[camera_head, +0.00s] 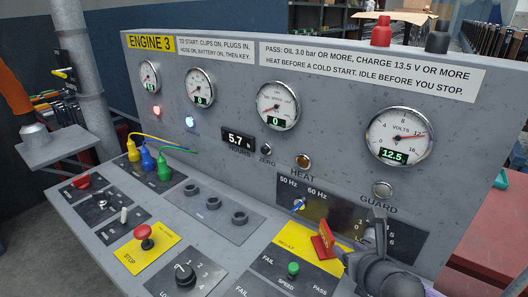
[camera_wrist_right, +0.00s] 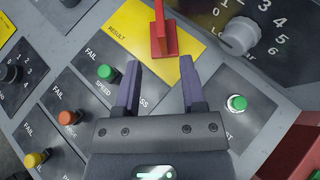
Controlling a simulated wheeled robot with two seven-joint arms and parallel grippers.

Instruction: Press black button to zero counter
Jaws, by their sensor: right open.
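The small black button (camera_head: 266,149) marked ZERO sits on the upright panel, just right of the counter (camera_head: 238,139), which reads 5.7. My right gripper (camera_head: 376,218) is low at the right in the head view, over the sloping desk and well away from the button. In the right wrist view the same gripper (camera_wrist_right: 161,85) has its two fingers apart with nothing between them. The black button is not in the wrist view. My left gripper is not in view.
A red lever (camera_head: 322,240) on a yellow RESULT plate stands close left of my right gripper. A green button (camera_wrist_right: 237,103) lies right of its fingers. The selector knob (camera_wrist_right: 240,35) is beyond. Coloured plugs (camera_head: 149,160) with cables and a red stop button (camera_head: 144,232) stand further left.

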